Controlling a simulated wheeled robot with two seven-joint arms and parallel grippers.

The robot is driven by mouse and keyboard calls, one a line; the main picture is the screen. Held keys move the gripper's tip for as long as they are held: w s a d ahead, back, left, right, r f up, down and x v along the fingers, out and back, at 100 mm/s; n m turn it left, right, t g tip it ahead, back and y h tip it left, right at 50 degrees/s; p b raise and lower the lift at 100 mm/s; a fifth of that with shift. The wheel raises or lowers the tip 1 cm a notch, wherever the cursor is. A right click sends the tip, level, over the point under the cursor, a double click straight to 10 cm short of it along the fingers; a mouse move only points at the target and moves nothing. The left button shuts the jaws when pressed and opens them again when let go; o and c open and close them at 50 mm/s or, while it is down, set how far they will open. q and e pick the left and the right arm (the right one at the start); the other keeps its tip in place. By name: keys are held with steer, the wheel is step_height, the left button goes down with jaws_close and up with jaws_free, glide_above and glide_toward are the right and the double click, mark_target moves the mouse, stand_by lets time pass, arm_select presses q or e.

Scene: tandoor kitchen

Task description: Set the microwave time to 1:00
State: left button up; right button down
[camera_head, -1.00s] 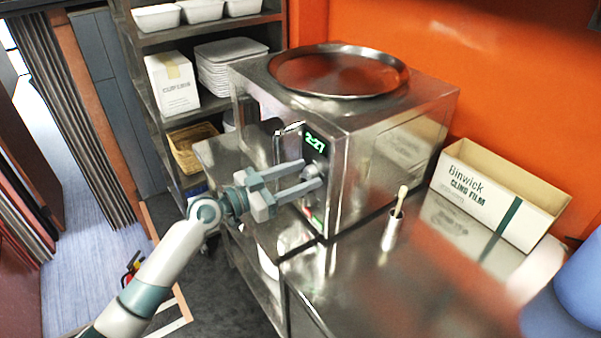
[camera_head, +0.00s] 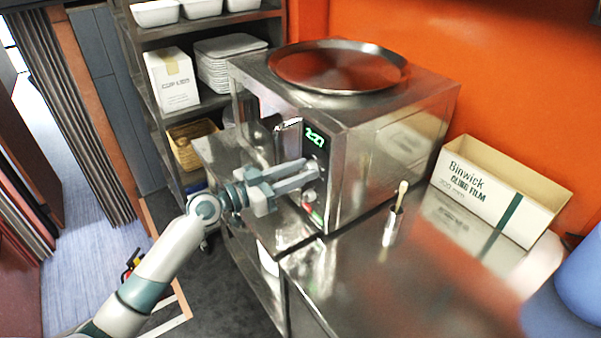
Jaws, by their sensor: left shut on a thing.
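The steel microwave (camera_head: 390,150) stands on the counter with its front facing left. Its green display (camera_head: 314,138) shows a time that starts with 2; the last digits are blurred. My left gripper (camera_head: 312,172) reaches in from the left below the display. Its fingers are shut on the microwave's dial, which they mostly hide. A small panel part with red and green marks shows below the fingers. My right gripper is not in view.
A round steel tray (camera_head: 338,66) lies on the microwave. A small metal cup (camera_head: 393,224) with a wooden-handled tool stands on the counter (camera_head: 350,290) to the right. A cling film box (camera_head: 490,205) is at the back right. Shelves (camera_head: 205,110) stand behind on the left.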

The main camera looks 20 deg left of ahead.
arm_select(q)
steer(key=n+b, duration=0.1)
steer(key=n, duration=0.2)
steer(key=n+p, duration=0.3)
steer(key=n, duration=0.6)
steer(key=n+t+y+p, duration=0.1)
steer(key=n+p, duration=0.3)
steer(key=n, duration=0.6)
steer(key=shift+f+n+t, duration=0.1)
steer(key=shift+n+t, duration=0.2)
steer(key=shift+s+d+f+n+y+p, duration=0.15)
steer(key=shift+n+p, duration=0.85)
steer(key=shift+n, duration=1.25)
steer(key=shift+w+a+f+n+y+p, duration=0.15)
steer(key=shift+n+p, duration=0.85)
steer(key=shift+n, duration=1.2)
steer(key=shift+s+d+n+y+p, duration=0.2)
steer(key=shift+n+p, duration=0.8)
steer(key=shift+n, duration=1.25)
